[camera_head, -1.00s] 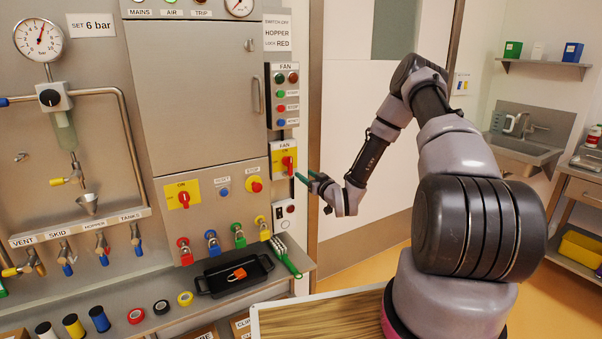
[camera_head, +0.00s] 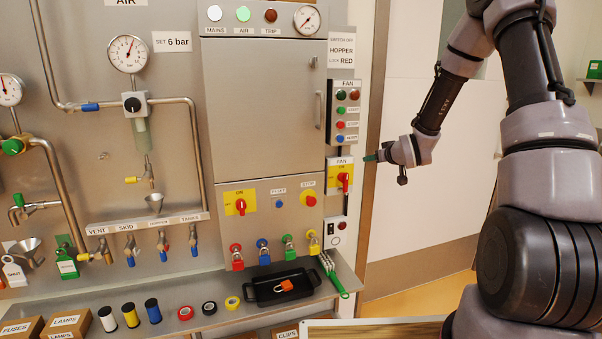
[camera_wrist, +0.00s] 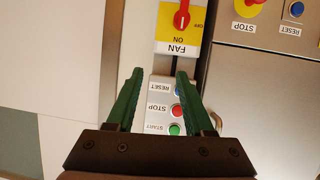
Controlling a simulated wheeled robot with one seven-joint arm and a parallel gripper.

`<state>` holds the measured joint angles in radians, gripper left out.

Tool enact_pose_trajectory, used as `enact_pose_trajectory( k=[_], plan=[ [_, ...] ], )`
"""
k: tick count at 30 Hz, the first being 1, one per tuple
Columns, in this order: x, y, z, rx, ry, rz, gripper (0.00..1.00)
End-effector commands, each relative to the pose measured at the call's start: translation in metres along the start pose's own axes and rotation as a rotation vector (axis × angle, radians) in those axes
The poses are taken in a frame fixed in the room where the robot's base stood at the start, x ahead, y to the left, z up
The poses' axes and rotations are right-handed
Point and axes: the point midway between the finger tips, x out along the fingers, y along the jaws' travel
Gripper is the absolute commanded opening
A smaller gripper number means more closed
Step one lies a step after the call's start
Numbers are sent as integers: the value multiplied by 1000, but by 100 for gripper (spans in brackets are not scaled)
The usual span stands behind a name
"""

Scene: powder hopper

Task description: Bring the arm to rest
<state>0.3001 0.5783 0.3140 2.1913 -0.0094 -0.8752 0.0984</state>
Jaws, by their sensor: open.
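My gripper (camera_head: 372,157) is raised just right of the FAN switch (camera_head: 344,181), pointing left toward the panel. The red FAN handle stands upright on its yellow plate. In the wrist view my gripper (camera_wrist: 158,85) shows two green fingers spread apart with nothing between them. Behind them are the FAN button box (camera_wrist: 160,108) with its reset, stop and start buttons, and the FAN switch (camera_wrist: 180,25), which appears upside down. I cannot tell how far the fingertips are from the panel.
Coloured padlocks (camera_head: 263,252) hang along the cabinet's lower edge. A black tray (camera_head: 262,292) with an orange padlock and a green-handled brush (camera_head: 333,274) lie on the shelf below. Right of the panel a pale wall (camera_head: 470,150) leaves free room around my gripper.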

Motion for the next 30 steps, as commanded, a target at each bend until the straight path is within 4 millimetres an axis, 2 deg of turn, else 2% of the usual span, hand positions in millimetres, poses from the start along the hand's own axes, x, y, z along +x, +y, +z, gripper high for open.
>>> enact_pose_trajectory(
  k=[1,6,11,15,19,24,27,30],
  plan=[
    [-16,1,-18,-2,-23,18,52],
    [-73,5,-52,37,-134,87,52],
    [-137,3,-76,106,-224,146,52],
    [-199,-5,-88,186,-291,186,52],
    [-259,-18,-92,279,-349,205,52],
    [-337,-43,-85,415,-419,196,52],
    [-378,-60,-76,494,-457,174,52],
    [-410,-75,-67,560,-491,148,52]
  ],
)
